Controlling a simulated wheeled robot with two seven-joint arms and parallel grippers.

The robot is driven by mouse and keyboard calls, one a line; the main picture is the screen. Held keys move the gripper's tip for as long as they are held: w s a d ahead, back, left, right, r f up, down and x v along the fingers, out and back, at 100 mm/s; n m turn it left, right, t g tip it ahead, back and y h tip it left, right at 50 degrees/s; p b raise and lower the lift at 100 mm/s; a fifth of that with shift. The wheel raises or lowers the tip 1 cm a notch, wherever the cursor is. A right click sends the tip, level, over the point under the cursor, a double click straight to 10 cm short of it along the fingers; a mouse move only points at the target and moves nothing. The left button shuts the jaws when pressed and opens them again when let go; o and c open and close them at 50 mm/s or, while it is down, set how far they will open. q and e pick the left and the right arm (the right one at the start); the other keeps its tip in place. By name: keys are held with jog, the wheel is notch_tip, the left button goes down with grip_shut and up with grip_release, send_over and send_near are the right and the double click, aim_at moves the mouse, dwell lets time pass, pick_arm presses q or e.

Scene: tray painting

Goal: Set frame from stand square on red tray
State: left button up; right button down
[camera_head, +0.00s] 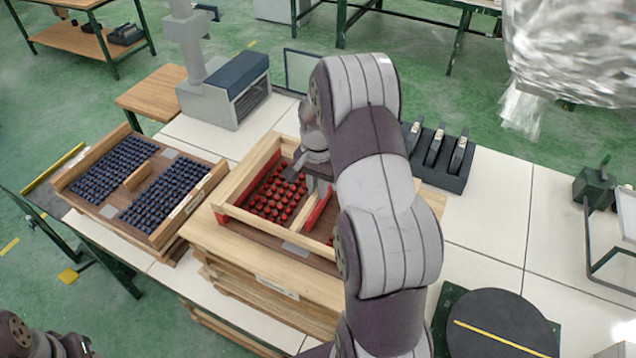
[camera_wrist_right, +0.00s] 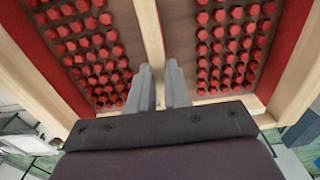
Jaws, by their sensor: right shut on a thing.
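The light wooden frame (camera_head: 246,176) is over the red tray, which holds rows of red pegs and a dark brown floor (camera_head: 262,230). My right gripper (camera_head: 308,180) is over the tray and largely hidden by my own arm. In the right wrist view its two grey fingers (camera_wrist_right: 162,88) close around the frame's pale middle bar (camera_wrist_right: 150,30), with red pegs (camera_wrist_right: 95,45) on both sides. My arm hides the tray's right part. I cannot tell whether the frame touches the tray all round. My left gripper is not in view.
A tray of dark blue pegs (camera_head: 198,207) stands to the left. A grey stand (camera_head: 222,103) is behind, with a black holder (camera_head: 437,157) to the right. A round dark plate (camera_head: 500,322) lies front right. The white table (camera_head: 490,220) between is clear.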

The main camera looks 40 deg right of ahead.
jog(key=shift+w+d+f, duration=0.1)
jog(key=shift+w+f, duration=0.05)
jog(key=shift+f, duration=0.05)
jog(key=c, duration=1.1)
grip_release()
jog(key=shift+d, duration=0.15)
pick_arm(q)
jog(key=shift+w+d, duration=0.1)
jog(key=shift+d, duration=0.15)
